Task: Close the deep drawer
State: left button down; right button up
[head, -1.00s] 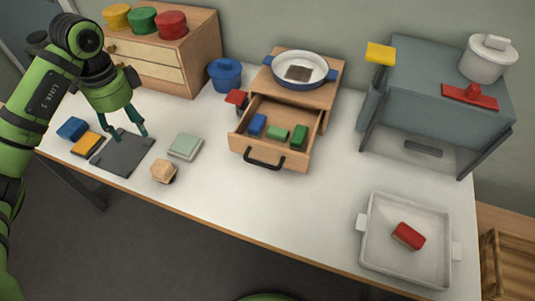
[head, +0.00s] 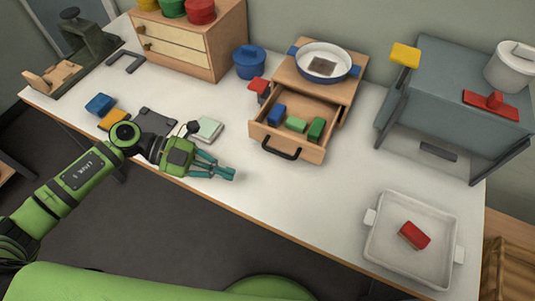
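The deep drawer (head: 287,148) is pulled out of a small wooden cabinet (head: 349,88) and stands open, its black handle (head: 281,153) facing the table's front edge. Inside lie a blue block (head: 277,114), a light green block (head: 296,125) and a dark green block (head: 316,129). My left gripper (head: 231,173) is to the left of the handle and a little nearer the front edge, apart from it. Its teal fingers come together at the tips, with nothing seen between them. My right gripper is not in view.
A white pan (head: 327,62) sits on the cabinet. A red-topped item (head: 259,86) stands close beside the drawer's left side, and a blue pot (head: 249,61) is behind it. A white tray (head: 382,247) with a red block is at front right. The table before the handle is clear.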

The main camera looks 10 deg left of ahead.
pick_arm(q)
jog(key=s+t+h, duration=0.1)
jog(key=t, duration=0.1)
jog(key=t+p, duration=0.5)
send_near(285, 156)
jog(key=s+d, duration=0.2)
jog(key=d, duration=0.2)
jog(key=w, duration=0.2)
jog(key=shift+w+d+f+h, duration=0.2)
jog(key=shift+w+f+h, duration=0.1)
jog(key=shift+w+f, duration=0.1)
jog(key=shift+w+d+f, duration=0.2)
jog(key=shift+w, duration=0.35)
